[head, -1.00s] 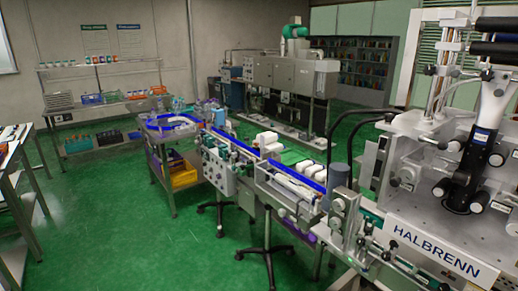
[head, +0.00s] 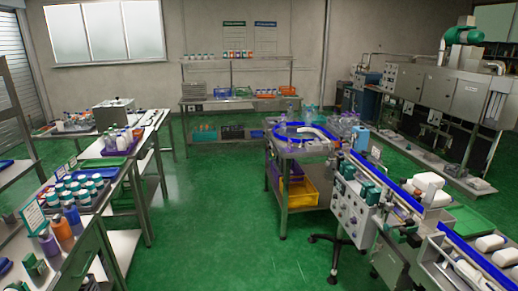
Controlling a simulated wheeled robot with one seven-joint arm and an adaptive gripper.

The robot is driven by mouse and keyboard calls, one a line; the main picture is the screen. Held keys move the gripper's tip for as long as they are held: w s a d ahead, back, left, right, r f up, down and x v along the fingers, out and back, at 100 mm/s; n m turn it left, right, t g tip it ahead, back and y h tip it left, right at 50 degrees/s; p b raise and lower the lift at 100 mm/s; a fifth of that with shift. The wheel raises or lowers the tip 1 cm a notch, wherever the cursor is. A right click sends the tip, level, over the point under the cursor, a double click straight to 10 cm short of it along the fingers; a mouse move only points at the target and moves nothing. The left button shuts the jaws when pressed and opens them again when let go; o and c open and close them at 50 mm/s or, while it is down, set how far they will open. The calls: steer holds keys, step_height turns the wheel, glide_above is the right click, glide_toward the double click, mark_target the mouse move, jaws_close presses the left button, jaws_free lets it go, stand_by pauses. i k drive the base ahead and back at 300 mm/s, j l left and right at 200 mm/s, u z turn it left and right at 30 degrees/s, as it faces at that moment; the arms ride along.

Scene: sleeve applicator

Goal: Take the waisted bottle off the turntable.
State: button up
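The turntable (head: 284,143), with a blue rim and a pale curved guide, tops a metal stand right of the picture's middle. Several clear and bluish bottles (head: 346,122) show at its right and back edge. They are too small and overlapping for me to tell which is waisted, or which stand on the turntable itself. My gripper is not in view.
A blue-railed conveyor (head: 398,192) with white bottles runs from the turntable to the lower right. Benches with bottles (head: 78,190) line the left. Green floor (head: 215,215) between is clear.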

mark_target(283, 122)
steer(key=i, duration=2.05)
steer(key=i+u, duration=0.1)
steer(key=i, duration=0.6)
steer(key=i+l, duration=0.15)
steer(key=i, duration=0.55)
steer(key=i+l+u, duration=0.15)
steer(key=i, duration=0.55)
steer(key=i+l+u, duration=0.1)
steer(key=i+u, duration=0.15)
steer(key=i+l+u, duration=0.15)
steer(key=i+u, duration=0.15)
steer(key=i, duration=0.1)
